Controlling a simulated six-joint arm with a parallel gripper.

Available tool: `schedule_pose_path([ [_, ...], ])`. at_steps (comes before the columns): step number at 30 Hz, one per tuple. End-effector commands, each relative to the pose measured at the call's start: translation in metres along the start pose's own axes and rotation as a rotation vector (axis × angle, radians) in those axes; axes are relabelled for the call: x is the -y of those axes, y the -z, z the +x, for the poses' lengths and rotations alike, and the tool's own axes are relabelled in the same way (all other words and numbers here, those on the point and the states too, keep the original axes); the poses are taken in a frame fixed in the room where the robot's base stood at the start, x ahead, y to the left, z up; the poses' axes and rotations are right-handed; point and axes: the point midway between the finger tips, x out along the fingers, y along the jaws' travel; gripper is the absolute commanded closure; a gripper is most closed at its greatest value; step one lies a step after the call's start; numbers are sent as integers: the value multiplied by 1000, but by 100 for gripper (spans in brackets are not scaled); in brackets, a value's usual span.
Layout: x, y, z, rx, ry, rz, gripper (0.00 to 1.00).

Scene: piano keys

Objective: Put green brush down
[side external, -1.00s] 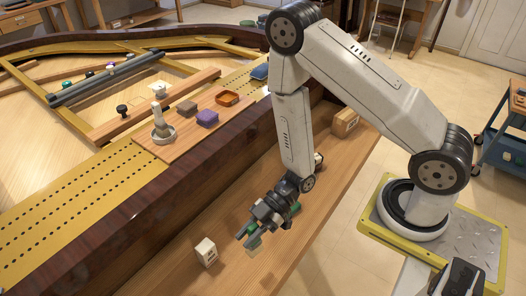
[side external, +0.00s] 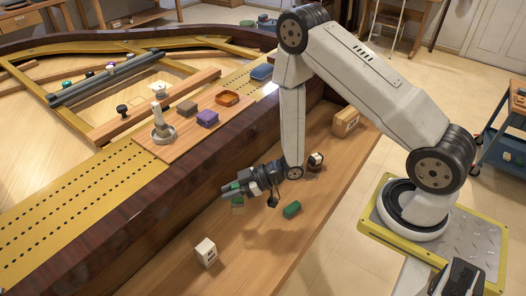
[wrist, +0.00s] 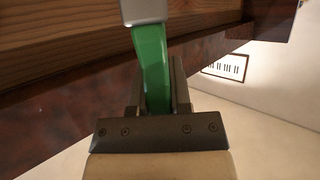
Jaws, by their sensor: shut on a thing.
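My gripper (side external: 230,191) is shut on the green brush, above the wooden shelf beside the dark piano rim. In the side view the brush (side external: 236,186) is small and partly covered by the fingers, with a paler end below them. In the wrist view, its green handle (wrist: 152,65) stands between the gripper fingers (wrist: 157,88). A pale grey part (wrist: 143,10) shows at the far end of the handle, cut off by the top edge. I cannot tell how far it is above the wood.
A green block (side external: 291,209) lies on the wooden shelf (side external: 255,235), with a white marked cube (side external: 206,252) nearer. A black-and-white cube (side external: 316,160) and cardboard box (side external: 346,121) are farther back. A board (side external: 182,138) beyond the rim (side external: 150,192) holds several items.

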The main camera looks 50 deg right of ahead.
Motion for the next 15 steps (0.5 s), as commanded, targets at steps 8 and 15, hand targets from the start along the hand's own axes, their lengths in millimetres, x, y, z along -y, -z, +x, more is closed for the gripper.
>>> schedule_pose_path([
  [8, -2, -4, 2, 0, -9, 5, 100],
  [15, -2, -24, 10, 1, -8, 5, 100],
])
